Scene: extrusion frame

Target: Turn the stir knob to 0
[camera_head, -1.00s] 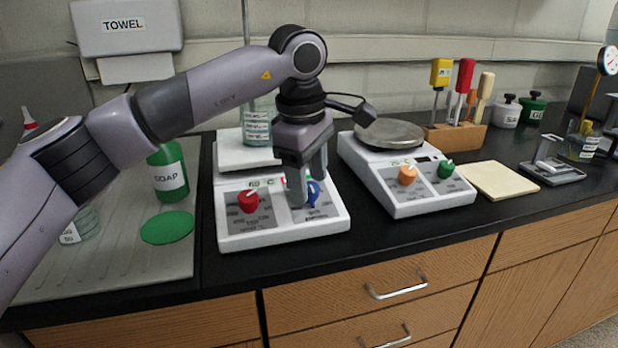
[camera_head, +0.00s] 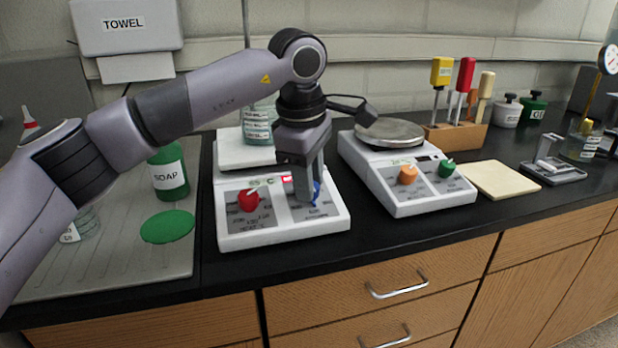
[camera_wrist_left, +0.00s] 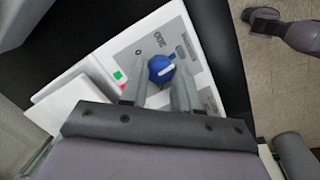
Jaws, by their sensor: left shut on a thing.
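The white hotplate (camera_head: 335,221) stands on the counter with a red knob (camera_head: 249,200) on its left panel and the blue knob (camera_head: 317,192) on its right panel. My left gripper (camera_head: 308,197) points down and is shut on the blue knob, partly hiding it. In the left wrist view the blue knob (camera_wrist_left: 161,69) sits between the fingertips of my left gripper (camera_wrist_left: 160,82). It has a white pointer line, and "300" and "0" marks show beside it. I cannot tell the exact setting. My right gripper is not in view.
A labelled bottle (camera_head: 258,122) stands on the hotplate's top. A second device (camera_head: 420,201) with orange and green knobs stands close on the right. A soap bottle (camera_head: 168,174) and green disc (camera_head: 167,227) are on the left. The counter's front strip is clear.

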